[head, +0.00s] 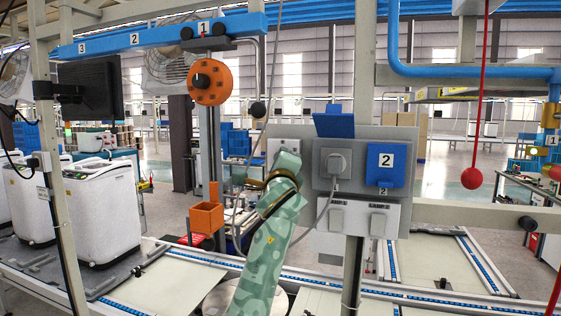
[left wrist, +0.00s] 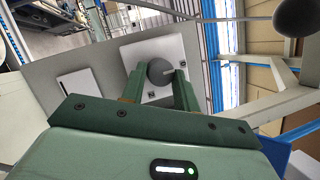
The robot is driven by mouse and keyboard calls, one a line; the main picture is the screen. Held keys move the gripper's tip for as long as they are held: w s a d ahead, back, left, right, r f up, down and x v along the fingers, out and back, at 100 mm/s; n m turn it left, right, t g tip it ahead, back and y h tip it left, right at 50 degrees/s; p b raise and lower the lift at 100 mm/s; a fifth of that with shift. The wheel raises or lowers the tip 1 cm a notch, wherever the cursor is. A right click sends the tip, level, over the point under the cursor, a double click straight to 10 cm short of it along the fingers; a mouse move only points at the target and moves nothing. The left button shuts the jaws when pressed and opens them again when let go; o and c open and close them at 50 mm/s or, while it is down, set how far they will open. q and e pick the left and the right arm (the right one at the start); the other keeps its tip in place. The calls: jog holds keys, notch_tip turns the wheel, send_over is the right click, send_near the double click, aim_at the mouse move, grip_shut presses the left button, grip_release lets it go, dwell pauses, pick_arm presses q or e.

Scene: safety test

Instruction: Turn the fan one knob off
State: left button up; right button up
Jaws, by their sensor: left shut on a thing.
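A grey wall panel (head: 400,135) on a post stands in the middle of the head view. My left gripper (head: 285,172) is at its left plate, and the gripper hides most of what is on that plate. In the left wrist view a round dark grey knob (left wrist: 159,72) sits on a white square plate (left wrist: 150,47). The two green fingers of my left gripper (left wrist: 160,88) are on either side of the knob, shut on it. No fan label shows next to the knob. A white fan (head: 170,68) stands behind the blue beam. My right gripper is not in view.
A plugged socket (head: 336,163) with a hanging cable is right of my gripper. A blue cover marked 2 (head: 386,165) and white switches (head: 337,217) are nearby. An orange disc (head: 209,82) and a red ball (head: 471,178) on a cord flank the panel.

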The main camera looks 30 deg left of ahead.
pick_arm(q)
jog(key=o, duration=1)
jog(key=shift+c, duration=0.2)
jog(key=b+v, duration=0.4)
jog(key=v, duration=1.2)
jog(key=shift+s, duration=0.15)
jog(key=shift+d, duration=0.1)
